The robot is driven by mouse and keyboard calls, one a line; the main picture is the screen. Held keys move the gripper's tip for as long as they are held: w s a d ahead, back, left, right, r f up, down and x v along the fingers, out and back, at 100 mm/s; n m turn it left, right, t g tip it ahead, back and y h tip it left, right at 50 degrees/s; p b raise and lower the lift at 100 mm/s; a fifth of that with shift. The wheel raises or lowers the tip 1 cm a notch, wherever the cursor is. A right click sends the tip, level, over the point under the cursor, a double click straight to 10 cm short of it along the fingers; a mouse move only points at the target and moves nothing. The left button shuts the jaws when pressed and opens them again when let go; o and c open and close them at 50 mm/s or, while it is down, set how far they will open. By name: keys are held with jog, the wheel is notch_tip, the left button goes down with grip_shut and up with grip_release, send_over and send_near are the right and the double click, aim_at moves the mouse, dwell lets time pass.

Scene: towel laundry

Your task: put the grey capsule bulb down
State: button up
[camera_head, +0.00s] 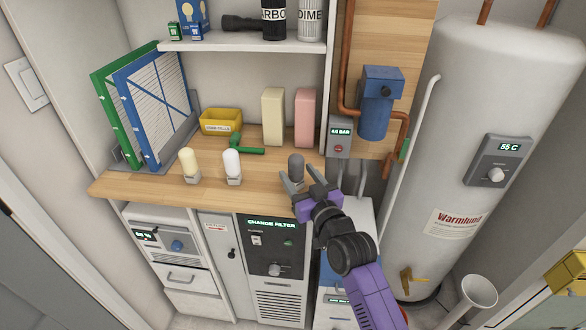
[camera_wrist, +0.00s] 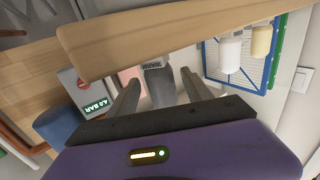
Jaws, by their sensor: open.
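The grey capsule bulb (camera_head: 296,168) stands upright near the right end of the wooden worktop (camera_head: 262,180). In the wrist view the grey bulb (camera_wrist: 160,88) lies between my two fingers, with a small labelled base at its far end. My gripper (camera_head: 303,177) is open around it, with a visible gap to each finger (camera_wrist: 160,92). Whether the bulb's base sits fully on the worktop is partly hidden by the fingers in the head view.
A cream bulb (camera_head: 188,161) and a white bulb (camera_head: 232,163) stand in holders to the left. Behind are a green-handled tool (camera_head: 245,149), a yellow bin (camera_head: 221,121), and cream (camera_head: 273,116) and pink (camera_head: 305,117) blocks. A water heater (camera_head: 480,110) stands right.

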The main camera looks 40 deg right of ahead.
jog(key=b+v, duration=0.1)
jog(key=v, duration=0.6)
jog(key=shift+s, duration=0.15)
jog(key=s+a+f+n+y, duration=0.1)
jog(key=s+a+f+y, duration=0.15)
jog(key=s+a, duration=0.45)
jog(key=s+a+f+n+y, duration=0.1)
jog(key=s+a+f, duration=0.3)
jog(key=s+a, duration=0.35)
jog(key=s+a+r+n+g+y, duration=0.1)
jog(key=s+a, duration=0.2)
jog(key=s, duration=0.4)
jog(key=s+a+r+n+y, duration=0.1)
jog(key=s+a+r+y, duration=0.1)
jog(key=s, duration=0.6)
jog(key=shift+a+g, duration=0.4)
jog(key=shift+a, duration=0.25)
jog(key=shift+s+r, duration=0.1)
dwell(0.6)
